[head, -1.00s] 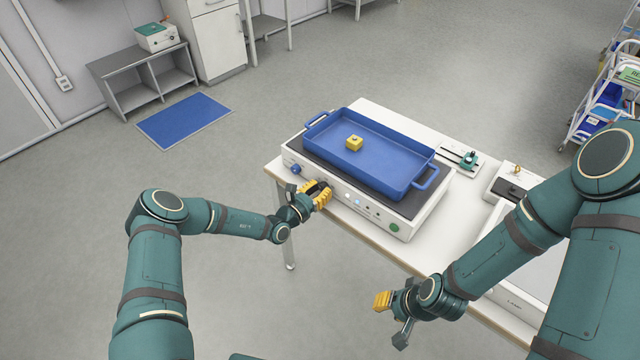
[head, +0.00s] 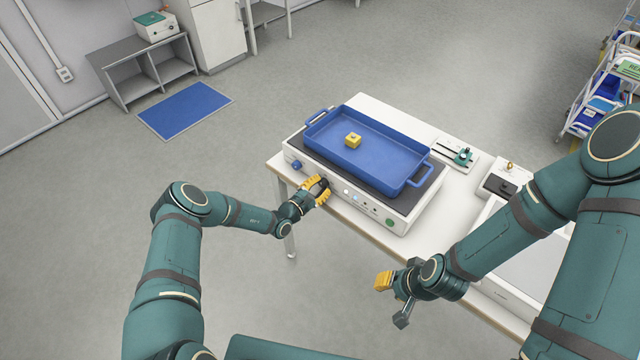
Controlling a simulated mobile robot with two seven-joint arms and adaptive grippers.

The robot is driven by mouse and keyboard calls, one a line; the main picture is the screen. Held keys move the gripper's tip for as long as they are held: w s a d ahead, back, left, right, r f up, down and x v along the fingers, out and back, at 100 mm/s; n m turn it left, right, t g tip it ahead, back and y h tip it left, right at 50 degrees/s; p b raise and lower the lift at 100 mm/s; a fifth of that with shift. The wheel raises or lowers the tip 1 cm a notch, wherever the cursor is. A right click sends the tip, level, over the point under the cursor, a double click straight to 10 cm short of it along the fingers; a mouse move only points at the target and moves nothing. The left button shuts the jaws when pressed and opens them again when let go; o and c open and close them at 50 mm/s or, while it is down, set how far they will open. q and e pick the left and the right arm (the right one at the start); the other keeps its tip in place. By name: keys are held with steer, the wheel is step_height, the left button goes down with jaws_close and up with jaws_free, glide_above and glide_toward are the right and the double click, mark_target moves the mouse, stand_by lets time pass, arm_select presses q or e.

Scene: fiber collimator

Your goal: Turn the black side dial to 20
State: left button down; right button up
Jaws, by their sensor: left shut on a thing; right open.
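The black side dial (head: 322,184) is on the front panel of a white device (head: 392,223) on the table. My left gripper (head: 320,188) is at this panel, its yellow fingers shut around the dial. The fingers hide most of the dial, and its scale and setting cannot be read. A blue knob (head: 297,165) sits on the panel to the left. A green button (head: 389,223) and small lights are to the right. My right gripper (head: 390,290) is open and empty in front of the table's edge, apart from the device.
A blue tray (head: 415,183) with a yellow block (head: 353,140) lies on the device's dark top. A small stage (head: 461,156) and another instrument (head: 500,183) stand to the right on the white table (head: 382,106).

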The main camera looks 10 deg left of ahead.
arm_select(q)
steer(key=shift+r+m, duration=0.1)
steer(key=shift+m, duration=0.2)
steer(key=c, duration=0.6)
jaws_free()
steer(key=shift+w, duration=0.1)
steer(key=shift+s+a+f, duration=0.2)
steer(key=shift+s, duration=0.4)
steer(key=shift+r+v, duration=0.2)
steer(key=shift+v, duration=3.2)
